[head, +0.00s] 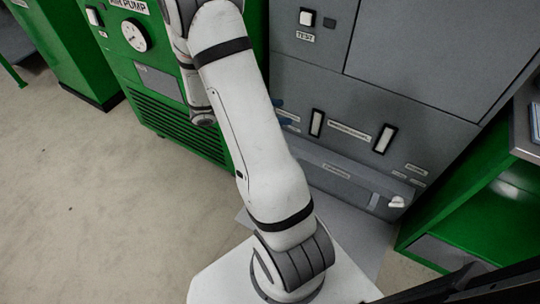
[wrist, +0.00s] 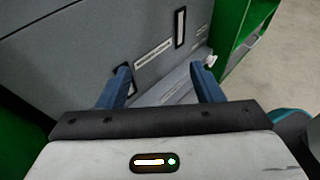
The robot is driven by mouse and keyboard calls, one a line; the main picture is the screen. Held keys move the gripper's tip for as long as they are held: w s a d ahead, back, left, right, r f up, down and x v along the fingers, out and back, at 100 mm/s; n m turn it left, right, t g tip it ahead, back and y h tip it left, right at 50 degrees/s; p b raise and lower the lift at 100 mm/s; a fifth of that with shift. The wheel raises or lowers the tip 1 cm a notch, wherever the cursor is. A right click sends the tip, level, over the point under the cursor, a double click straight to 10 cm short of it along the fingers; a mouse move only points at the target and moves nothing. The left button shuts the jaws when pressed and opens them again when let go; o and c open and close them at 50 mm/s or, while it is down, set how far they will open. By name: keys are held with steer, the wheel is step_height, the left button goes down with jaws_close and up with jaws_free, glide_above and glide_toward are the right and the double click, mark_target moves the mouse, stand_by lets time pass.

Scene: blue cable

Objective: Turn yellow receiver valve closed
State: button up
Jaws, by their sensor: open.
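No yellow valve can be made out in either view. My gripper (wrist: 163,80) shows in the wrist view with its two blue fingers spread wide and nothing between them. It faces the lower front of a grey cabinet (wrist: 75,50). In the head view my white arm hides most of the gripper, and only a bit of blue shows beside the arm. The grey cabinet (head: 400,60) there carries label strips, two upright white-faced slots and a small white knob (head: 397,202) at its lower right.
A green air pump unit (head: 160,70) with a round gauge (head: 135,35) stands left of the grey cabinet. A green bench (head: 475,190) stands close on the right. The pale floor (head: 70,190) is clear at the left.

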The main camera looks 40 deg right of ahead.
steer(key=w+d+f+n+t+h+b, duration=0.1)
steer(key=w+f+n+t+b, duration=0.35)
steer(key=f, duration=0.85)
steer(key=w+f+n+t+h+b, duration=0.1)
steer(key=f+n+t+b, duration=0.35)
steer(key=f, duration=0.75)
steer(key=w+d+f+n+t+h+b, duration=0.1)
steer(key=w+f+n+t+b, duration=0.2)
steer(key=f+n+b, duration=0.7)
steer(key=w+d+f+m+p, duration=0.1)
steer(key=w+d+f+p, duration=0.1)
steer(key=d, duration=0.5)
steer(key=shift+w+f, duration=0.5)
steer(key=shift+w, duration=0.25)
steer(key=shift+c, duration=0.6)
